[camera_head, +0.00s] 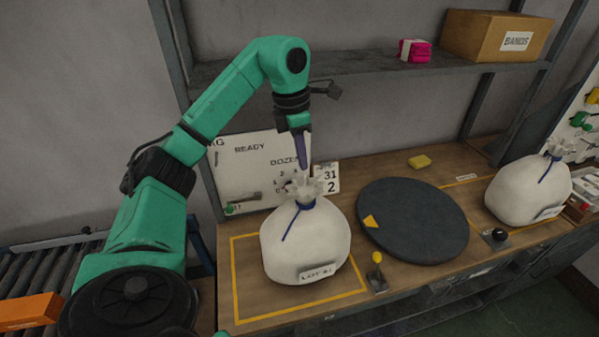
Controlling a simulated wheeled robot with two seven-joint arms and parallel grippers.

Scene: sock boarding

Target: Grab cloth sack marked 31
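A white cloth sack (305,245) stands upright inside a yellow outlined square on the wooden bench, its neck tied with a blue cord. Its tag (320,272) reads "LOT" and a number too small to read surely. A card just behind it shows 31 above 2. My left gripper (304,163) points down, its fingertips at the frilled top of this sack. The fingers are seen edge-on, so I cannot tell whether they are open, shut or touching the cloth. A second white sack (528,190) stands at the right; its tag is unreadable. My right gripper is out of view.
A dark round turntable (413,220) with a yellow arrow lies between the sacks. A yellow-knobbed lever (377,272) and a black knob (495,236) are at the bench front. A board marked READY (240,165) stands behind. A shelf (370,62) holds a BANDS box (497,38).

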